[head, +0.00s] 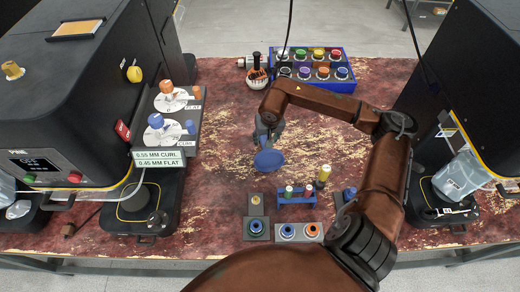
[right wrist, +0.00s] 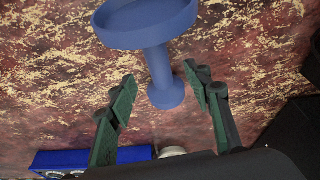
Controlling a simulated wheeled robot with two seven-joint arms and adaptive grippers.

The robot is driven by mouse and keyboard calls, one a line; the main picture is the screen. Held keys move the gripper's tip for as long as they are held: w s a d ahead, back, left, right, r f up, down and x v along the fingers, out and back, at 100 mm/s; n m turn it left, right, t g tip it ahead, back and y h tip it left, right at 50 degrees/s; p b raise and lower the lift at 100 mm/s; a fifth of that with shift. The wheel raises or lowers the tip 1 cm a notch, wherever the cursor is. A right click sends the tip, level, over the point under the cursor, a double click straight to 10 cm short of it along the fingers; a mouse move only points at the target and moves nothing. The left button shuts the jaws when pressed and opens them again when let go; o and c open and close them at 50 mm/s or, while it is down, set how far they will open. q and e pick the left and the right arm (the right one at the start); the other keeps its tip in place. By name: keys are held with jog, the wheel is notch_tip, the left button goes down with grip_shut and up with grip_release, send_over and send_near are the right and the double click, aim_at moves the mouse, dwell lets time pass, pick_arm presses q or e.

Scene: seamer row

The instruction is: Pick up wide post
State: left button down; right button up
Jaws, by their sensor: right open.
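The wide post is a blue stand with a broad round top (head: 269,160); in the right wrist view its top, stem (right wrist: 158,66) and small round foot show. It stands on the worn red table. My right gripper (head: 267,135) is just behind it in the head view. In the right wrist view the green fingers of my right gripper (right wrist: 160,76) are open, one on either side of the stem's lower part, with visible gaps. I cannot tell if the stem is fully between them in depth. My left gripper is not in view.
A blue rack (head: 318,72) of coloured-top pieces stands at the back, beside a round-bodied tool (head: 257,75). Small trays (head: 298,231), a small blue rack (head: 297,197) and a yellow-topped cylinder (head: 322,176) are in front. Dark machines stand left (head: 75,100) and right (head: 460,90). Table left of the post is clear.

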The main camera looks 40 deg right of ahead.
jog(key=x, duration=0.4)
jog(key=b+x, duration=0.1)
jog(key=x, duration=0.3)
jog(key=shift+s+f, duration=0.1)
jog(key=shift+s, duration=0.1)
jog(key=shift+c, duration=0.5)
grip_shut()
